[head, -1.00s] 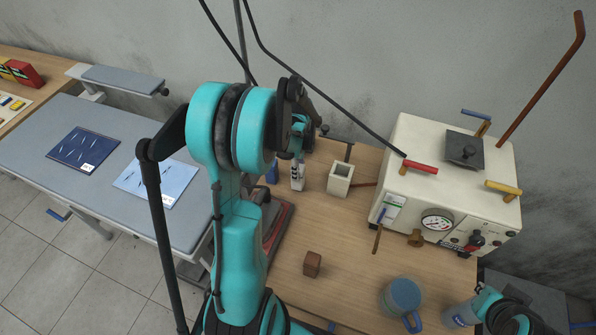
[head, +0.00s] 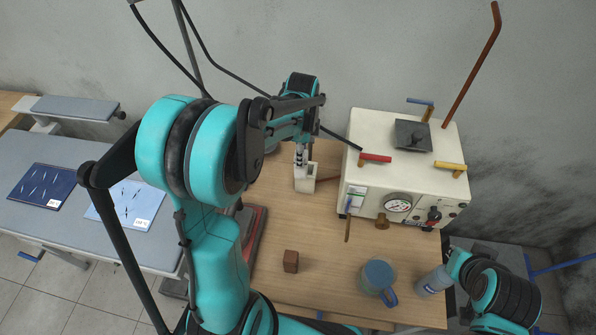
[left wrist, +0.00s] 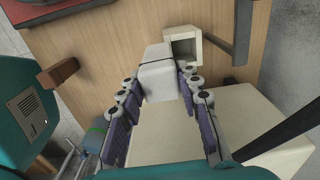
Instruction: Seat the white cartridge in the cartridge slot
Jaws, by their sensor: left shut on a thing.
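In the left wrist view the white cartridge (left wrist: 157,74) is a pale block held between the two fingers of my left gripper (left wrist: 158,90). The cartridge slot (left wrist: 184,47) is a cream square box with an open end. The cartridge overlaps the near left side of the slot in this view, and part of the opening still shows. In the head view my left gripper (head: 301,158) is over the slot box (head: 304,184). The cartridge cannot be made out clearly there. I cannot tell whether it touches the slot.
The cream machine (head: 372,200) with coloured handles and a gauge stands right of the slot. A brown block (head: 291,261), a blue mug (head: 377,277) and a grey bottle (head: 433,281) are on the wooden table (head: 335,240). The table's middle is clear.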

